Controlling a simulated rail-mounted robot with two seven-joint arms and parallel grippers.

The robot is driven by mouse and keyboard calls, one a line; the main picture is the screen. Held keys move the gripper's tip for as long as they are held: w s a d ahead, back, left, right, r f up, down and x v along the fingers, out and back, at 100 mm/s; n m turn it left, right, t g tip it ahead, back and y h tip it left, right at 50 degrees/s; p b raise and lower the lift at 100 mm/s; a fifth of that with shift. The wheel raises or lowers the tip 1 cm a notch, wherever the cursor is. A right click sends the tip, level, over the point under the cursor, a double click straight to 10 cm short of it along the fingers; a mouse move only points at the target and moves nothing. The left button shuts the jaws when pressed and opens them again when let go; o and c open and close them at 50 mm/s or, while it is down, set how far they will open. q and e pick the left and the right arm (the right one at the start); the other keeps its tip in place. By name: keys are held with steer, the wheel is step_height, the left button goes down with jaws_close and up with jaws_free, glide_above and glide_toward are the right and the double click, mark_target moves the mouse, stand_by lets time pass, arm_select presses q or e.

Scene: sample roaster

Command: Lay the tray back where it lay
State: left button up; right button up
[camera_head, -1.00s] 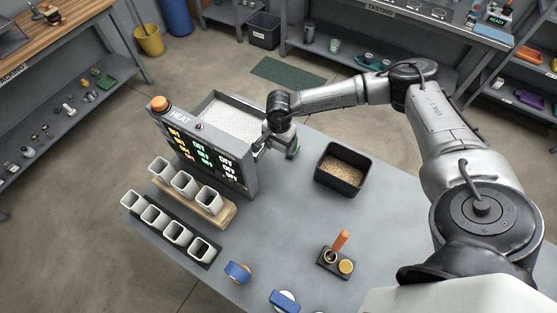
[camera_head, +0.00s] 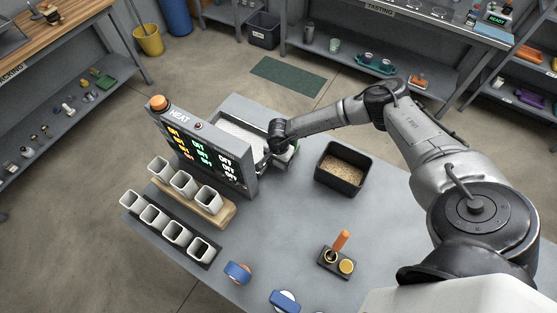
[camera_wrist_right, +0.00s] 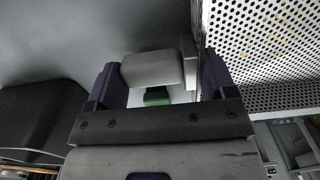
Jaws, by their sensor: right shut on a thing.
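The tray (camera_head: 243,133) is a pale perforated sheet with a raised rim, behind the heat panel (camera_head: 200,147). The panel hides its near left part. My right gripper (camera_head: 287,148) is at the tray's right end, low over the grey table. In the right wrist view, its two dark fingers (camera_wrist_right: 160,72) stand on either side of a grey grip piece and are shut on it. The tray's perforated sheet (camera_wrist_right: 265,40) fills the upper right there, beside the fingers. The arm's wrist hides part of the grip from the head. My left gripper is not in view.
A black bin of beans (camera_head: 344,168) stands close to the right of the gripper. Several white cups (camera_head: 183,184) stand in front of the panel. The table between is clear.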

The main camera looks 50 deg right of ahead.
steer(key=shift+f, duration=0.1)
steer(key=o, duration=1.1)
steer(key=r, duration=1.2)
steer(key=shift+d+r, duration=0.1)
steer(key=shift+d, duration=0.1)
